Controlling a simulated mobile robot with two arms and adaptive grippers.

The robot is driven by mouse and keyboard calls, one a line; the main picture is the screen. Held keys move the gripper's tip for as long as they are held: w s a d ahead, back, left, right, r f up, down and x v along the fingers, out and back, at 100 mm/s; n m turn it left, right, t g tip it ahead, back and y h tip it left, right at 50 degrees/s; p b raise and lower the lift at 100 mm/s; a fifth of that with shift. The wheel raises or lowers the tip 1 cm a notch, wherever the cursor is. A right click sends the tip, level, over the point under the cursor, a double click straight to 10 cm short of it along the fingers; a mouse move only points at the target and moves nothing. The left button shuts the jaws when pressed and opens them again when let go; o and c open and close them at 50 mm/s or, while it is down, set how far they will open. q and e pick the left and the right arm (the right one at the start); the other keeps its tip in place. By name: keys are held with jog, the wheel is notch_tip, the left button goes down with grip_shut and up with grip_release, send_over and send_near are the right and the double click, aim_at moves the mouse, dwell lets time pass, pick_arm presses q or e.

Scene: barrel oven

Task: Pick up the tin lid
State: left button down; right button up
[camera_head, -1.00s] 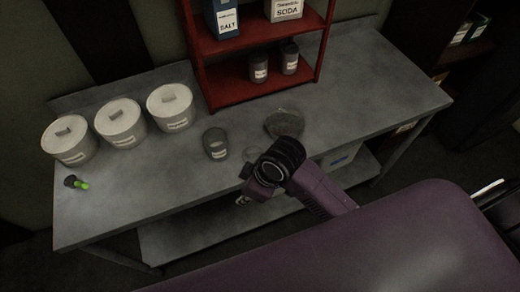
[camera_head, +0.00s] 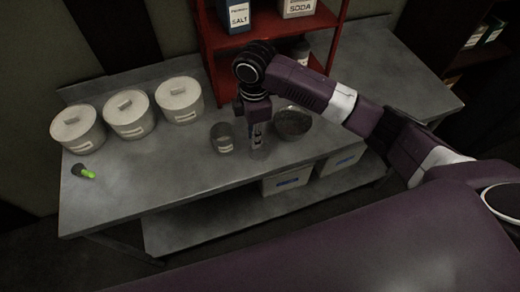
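Three white lidded tins stand at the left of the grey table: a left tin (camera_head: 83,140), a middle tin (camera_head: 133,126) and a right tin (camera_head: 182,110). Each has a lid with a raised handle: left lid (camera_head: 66,127), middle lid (camera_head: 137,108) and right lid (camera_head: 167,95). I cannot tell which lid is meant. My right gripper (camera_head: 257,139) points down over the table, right of the tins and apart from them. Its fingers overlap a clear, glass-like thing; whether they touch or hold it is unclear. My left gripper is out of view.
A dark labelled jar (camera_head: 222,138) stands just left of my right gripper, and a dark bowl (camera_head: 293,124) just right. A red shelf (camera_head: 217,38) rises behind. A small green-tipped object (camera_head: 86,173) lies at front left. The table's front left (camera_head: 130,200) is clear.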

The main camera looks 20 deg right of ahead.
aim_at(260, 150)
jog(key=shift+w+d+r, duration=0.25)
jog(key=shift+d, duration=0.2)
jog(key=shift+f, duration=0.15)
notch_tip(260, 150, down, 6)
jog(key=shift+w+f+p, duration=0.1)
jog(key=shift+f+p, duration=0.05)
jog(key=shift+p, duration=1.1)
jog(key=shift+f, duration=0.5)
grip_shut()
